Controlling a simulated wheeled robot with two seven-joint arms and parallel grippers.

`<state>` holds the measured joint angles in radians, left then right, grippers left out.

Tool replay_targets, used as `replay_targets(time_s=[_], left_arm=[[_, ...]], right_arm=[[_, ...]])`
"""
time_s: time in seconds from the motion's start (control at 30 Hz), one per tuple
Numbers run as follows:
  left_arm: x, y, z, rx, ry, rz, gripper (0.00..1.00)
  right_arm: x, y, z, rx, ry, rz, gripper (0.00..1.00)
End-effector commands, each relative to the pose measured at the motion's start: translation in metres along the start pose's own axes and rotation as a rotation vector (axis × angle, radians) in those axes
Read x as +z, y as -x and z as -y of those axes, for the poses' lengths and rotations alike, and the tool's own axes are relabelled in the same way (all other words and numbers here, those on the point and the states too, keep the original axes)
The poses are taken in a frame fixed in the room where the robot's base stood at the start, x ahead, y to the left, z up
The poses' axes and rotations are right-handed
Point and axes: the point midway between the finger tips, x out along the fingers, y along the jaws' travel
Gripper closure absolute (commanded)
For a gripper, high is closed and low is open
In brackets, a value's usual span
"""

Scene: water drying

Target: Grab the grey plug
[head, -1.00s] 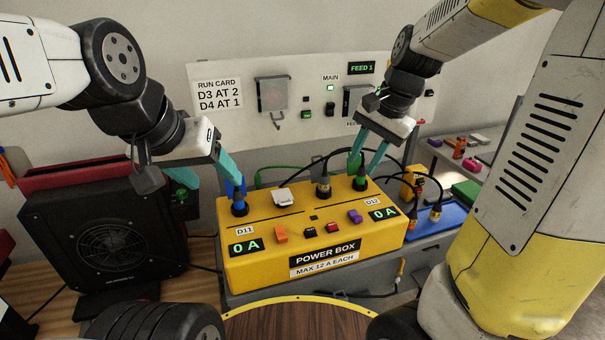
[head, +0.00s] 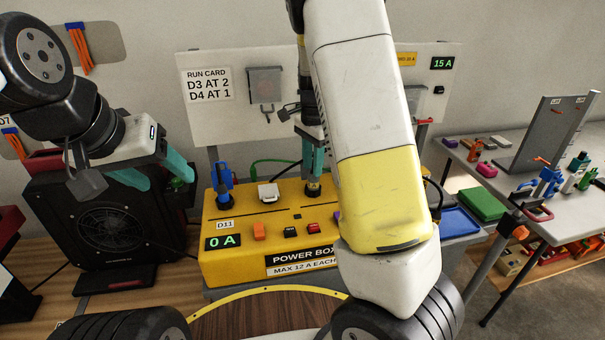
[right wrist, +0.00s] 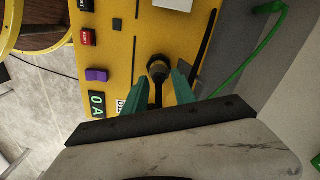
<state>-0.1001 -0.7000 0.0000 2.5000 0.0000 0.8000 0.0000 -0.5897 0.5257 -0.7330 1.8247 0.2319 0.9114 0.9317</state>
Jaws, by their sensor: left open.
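The grey plug (right wrist: 158,68) stands in a socket on top of the yellow power box (head: 230,262). In the head view the plug (head: 313,187) shows just below my right fingers. My right gripper (right wrist: 161,76) points down at it, with its teal fingers on either side of the plug and a gap visible. Whether a finger touches it I cannot tell. My right arm hides the right part of the box in the head view. My left gripper (head: 168,186) is open and empty, left of the box. A blue plug (head: 223,180) stands at the box's left end.
A black fan unit (head: 105,230) stands behind and below my left gripper. A white switch (head: 268,192) sits between the blue and grey plugs. A panel with a run card (head: 208,92) is behind.

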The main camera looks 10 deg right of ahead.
Motion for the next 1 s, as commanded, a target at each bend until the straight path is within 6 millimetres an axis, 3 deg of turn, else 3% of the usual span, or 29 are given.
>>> replay_targets(time_s=[0.3, 0.57, 0.77, 1.0], left_arm=[[0.000, 0.000, 0.000, 0.000, 0.000, 0.000, 0.38], [0.000, 0.000, 0.000, 0.000, 0.000, 0.000, 0.38], [0.000, 0.000, 0.000, 0.000, 0.000, 0.000, 0.38], [0.000, 0.000, 0.000, 0.000, 0.000, 0.000, 0.38]], right_arm=[[-0.001, -0.044, -0.002, 0.002, 0.000, 0.000, 0.68], [0.000, -0.047, -0.002, 0.000, 0.001, 0.000, 0.68], [0.000, -0.047, -0.001, -0.001, 0.001, 0.000, 1.00], [0.000, -0.047, -0.001, -0.001, 0.001, 0.000, 1.00]])
